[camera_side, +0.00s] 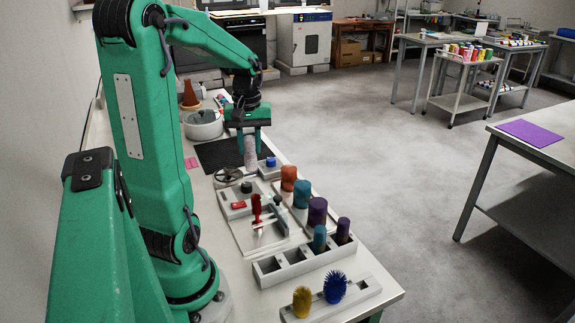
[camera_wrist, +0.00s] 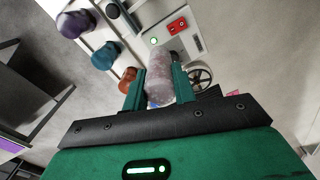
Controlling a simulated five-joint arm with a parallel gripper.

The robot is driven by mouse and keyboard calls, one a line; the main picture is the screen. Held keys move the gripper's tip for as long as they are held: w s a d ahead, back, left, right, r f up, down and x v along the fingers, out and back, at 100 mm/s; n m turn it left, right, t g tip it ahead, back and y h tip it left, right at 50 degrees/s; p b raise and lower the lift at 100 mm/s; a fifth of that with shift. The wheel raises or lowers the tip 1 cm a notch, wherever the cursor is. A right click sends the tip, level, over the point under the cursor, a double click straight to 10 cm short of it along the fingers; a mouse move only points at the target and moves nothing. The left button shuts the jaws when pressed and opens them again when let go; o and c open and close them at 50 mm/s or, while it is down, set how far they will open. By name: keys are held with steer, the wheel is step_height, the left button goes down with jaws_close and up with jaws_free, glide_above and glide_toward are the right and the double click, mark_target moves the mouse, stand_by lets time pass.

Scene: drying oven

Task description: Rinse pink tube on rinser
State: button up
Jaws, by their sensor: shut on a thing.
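The pink tube, pale and cloudy, hangs roughly upright below my gripper in the side view (camera_side: 250,153). My gripper (camera_side: 250,137) is shut on it, above the table near the dark mat. In the wrist view the tube (camera_wrist: 159,88) lies between the two green fingers (camera_wrist: 158,92). I cannot tell for certain which fixture is the rinser. A spoked wheel-like fixture (camera_side: 228,175) stands left of the tube in the side view; it also shows right of the tube in the wrist view (camera_wrist: 199,76). A grey box with a red switch (camera_wrist: 178,26) lies beyond the tube.
A black mat (camera_side: 213,155) and a white bowl (camera_side: 203,127) lie behind. Orange (camera_side: 288,178), teal (camera_side: 301,193) and purple (camera_side: 317,211) cylinders stand in racks nearer the camera. Yellow (camera_side: 302,301) and blue (camera_side: 335,287) brushes stand at the front. A blue-topped block (camera_side: 270,162) is close by.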

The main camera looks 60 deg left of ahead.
steer(key=s+a+f+n, duration=0.1)
steer(key=a+f+n, duration=0.1)
steer(key=a, duration=0.6)
steer(key=s+a+f+n, duration=0.1)
steer(key=a+f, duration=0.2)
steer(key=a, duration=0.6)
steer(key=shift+s+f+n, duration=0.3)
steer(key=shift+s+n, duration=0.1)
steer(key=shift+f, duration=0.1)
steer(key=shift+f, duration=1.4)
